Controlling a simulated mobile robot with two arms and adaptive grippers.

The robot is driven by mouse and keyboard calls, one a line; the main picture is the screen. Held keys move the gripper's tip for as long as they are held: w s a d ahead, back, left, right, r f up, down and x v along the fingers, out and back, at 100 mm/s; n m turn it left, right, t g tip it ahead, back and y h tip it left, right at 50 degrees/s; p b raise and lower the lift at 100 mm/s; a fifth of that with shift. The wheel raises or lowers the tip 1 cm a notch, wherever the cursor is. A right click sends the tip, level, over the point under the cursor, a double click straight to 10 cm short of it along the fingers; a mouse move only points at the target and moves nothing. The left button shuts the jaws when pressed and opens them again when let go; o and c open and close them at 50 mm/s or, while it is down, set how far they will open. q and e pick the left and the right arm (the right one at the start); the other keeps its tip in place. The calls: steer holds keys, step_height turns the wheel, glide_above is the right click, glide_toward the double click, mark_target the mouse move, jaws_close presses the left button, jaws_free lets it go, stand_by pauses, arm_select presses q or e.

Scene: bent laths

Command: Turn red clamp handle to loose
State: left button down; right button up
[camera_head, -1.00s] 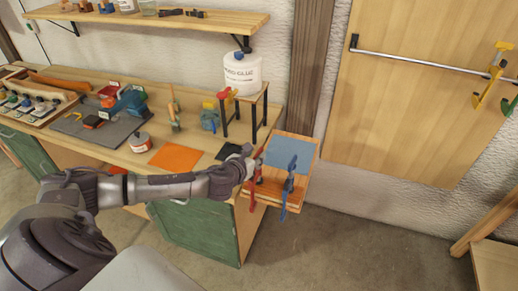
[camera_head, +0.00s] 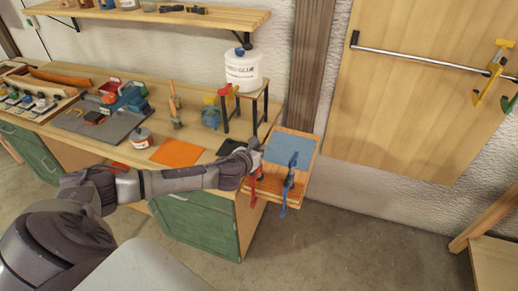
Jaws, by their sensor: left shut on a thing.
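The red clamp (camera_head: 254,188) sits at the left side of a small wooden board (camera_head: 300,177) at the right end of the workbench. My left arm reaches in from the left, and its gripper (camera_head: 253,160) is at the upper part of the red clamp, shut on it. The fingers and the red handle are small and partly hidden by my wrist, so how the handle is turned cannot be made out. A blue clamp (camera_head: 288,186) stands just right of the red one. My right gripper is not in view.
A blue-grey pad (camera_head: 292,149) lies on the board behind the clamps. A white glue jug (camera_head: 243,70) stands on a small stand at the bench's back right. An orange sheet (camera_head: 178,153) and a tin (camera_head: 141,138) lie behind my forearm.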

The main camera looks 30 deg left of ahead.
arm_select(q)
steer(key=shift+d+r+n+y+p, duration=0.1)
steer(key=shift+n+y+p, duration=0.65)
steer(key=shift+y, duration=0.25)
steer(key=n+g+y, duration=0.1)
steer(key=n+y, duration=0.1)
steer(key=shift+n+g+y, duration=0.3)
steer(key=shift+n, duration=0.05)
steer(key=n+g+y, duration=0.3)
steer(key=n+y, duration=0.1)
steer(key=shift+d, duration=0.1)
steer(key=shift+s+f+n+g+y, duration=0.15)
steer(key=shift+n+g+y, duration=0.35)
steer(key=shift+n+g, duration=0.55)
steer(key=shift+s+f+n+g+y, duration=0.15)
steer(key=shift+n+g+y, duration=0.35)
steer(key=shift+n+g, duration=0.55)
steer(key=shift+w, duration=0.1)
